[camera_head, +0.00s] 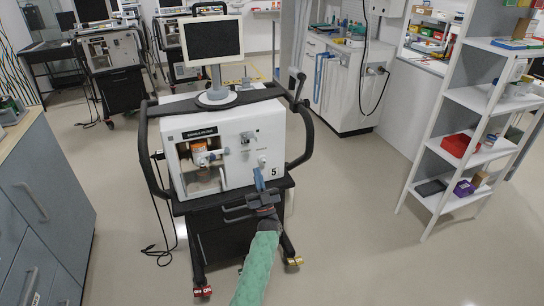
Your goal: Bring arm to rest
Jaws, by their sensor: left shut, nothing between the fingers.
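My left arm (260,267), in a green sleeve, reaches in from the bottom middle. Its gripper (259,181) is shut and empty, with a blue fingertip pointing up. My right gripper is out of view.
The ventilator's cart (226,238) has dark side handles and a monitor (211,40) on top. A grey cabinet (40,200) stands at left and a white shelf (478,98) at right. More ventilator carts (108,50) stand behind. The floor (350,200) between cart and shelf is clear.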

